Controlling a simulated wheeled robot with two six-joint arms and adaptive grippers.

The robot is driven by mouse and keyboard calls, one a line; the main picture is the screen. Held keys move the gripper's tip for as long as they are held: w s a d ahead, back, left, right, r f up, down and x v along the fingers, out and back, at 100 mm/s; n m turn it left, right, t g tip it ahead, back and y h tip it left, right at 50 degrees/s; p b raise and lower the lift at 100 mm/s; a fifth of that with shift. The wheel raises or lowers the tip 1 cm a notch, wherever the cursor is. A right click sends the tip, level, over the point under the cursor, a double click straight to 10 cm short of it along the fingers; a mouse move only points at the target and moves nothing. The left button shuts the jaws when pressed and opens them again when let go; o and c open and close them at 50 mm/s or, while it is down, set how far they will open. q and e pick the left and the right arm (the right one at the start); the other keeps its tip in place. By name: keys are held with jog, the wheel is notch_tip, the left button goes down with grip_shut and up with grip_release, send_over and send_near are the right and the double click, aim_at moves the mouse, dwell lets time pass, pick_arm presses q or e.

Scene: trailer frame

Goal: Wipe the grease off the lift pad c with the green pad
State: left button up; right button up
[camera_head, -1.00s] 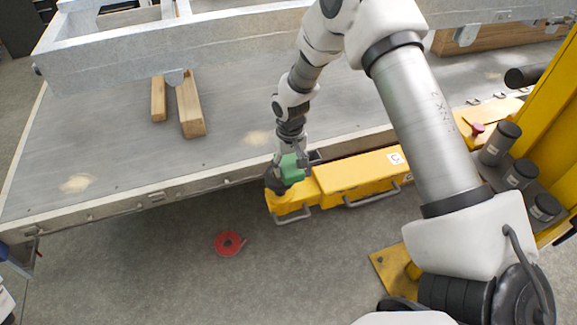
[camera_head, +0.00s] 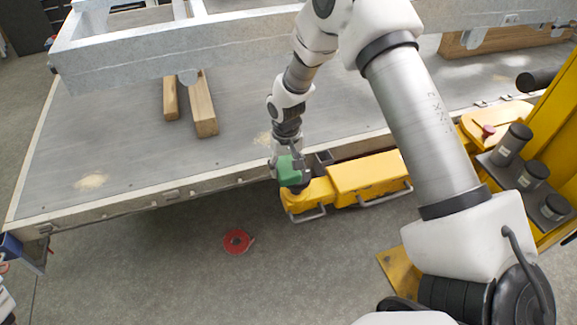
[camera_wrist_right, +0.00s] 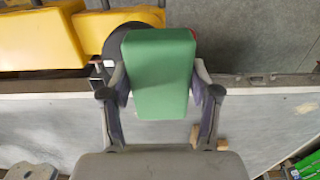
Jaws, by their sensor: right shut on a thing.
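The green pad (camera_head: 289,173) is a block held in my right gripper (camera_head: 284,166). In the right wrist view the green pad (camera_wrist_right: 160,72) sits between the two fingers, which are shut on it. A dark round lift pad (camera_wrist_right: 123,36) shows partly behind the green pad, at the end of a yellow lift arm (camera_wrist_right: 45,38). I see no letter on it, and the green pad hides part of it. In the head view the green pad is at the left end of the yellow lift (camera_head: 365,175). I cannot tell whether the pads touch. My left gripper is not in view.
The grey trailer deck (camera_head: 120,130) lies behind the lift, with its edge close to my right gripper. Two wooden blocks (camera_head: 203,110) lie on it. A yellow post (camera_head: 553,105) and dark cylinders (camera_head: 514,142) stand at the right.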

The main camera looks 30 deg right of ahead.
jog(key=shift+w+r+p, duration=0.1)
jog(key=shift+r+p, duration=0.2)
jog(key=shift+r, duration=0.5)
jog(key=shift+s+d+r+p, duration=0.1)
jog(key=shift+d+r+p, duration=0.15)
jog(key=shift+r+p, duration=0.3)
jog(key=shift+s+d+r+p, duration=0.1)
jog(key=shift+d+r+p, duration=0.1)
jog(key=shift+r+p, duration=0.3)
jog(key=shift+w+a+r+p, duration=0.15)
jog(key=shift+r+p, duration=0.2)
jog(key=shift+r, duration=0.25)
jog(key=shift+s+a+r+p, duration=0.1)
jog(key=shift+r+p, duration=0.25)
jog(key=shift+r, duration=0.45)
jog(key=shift+d, duration=0.15)
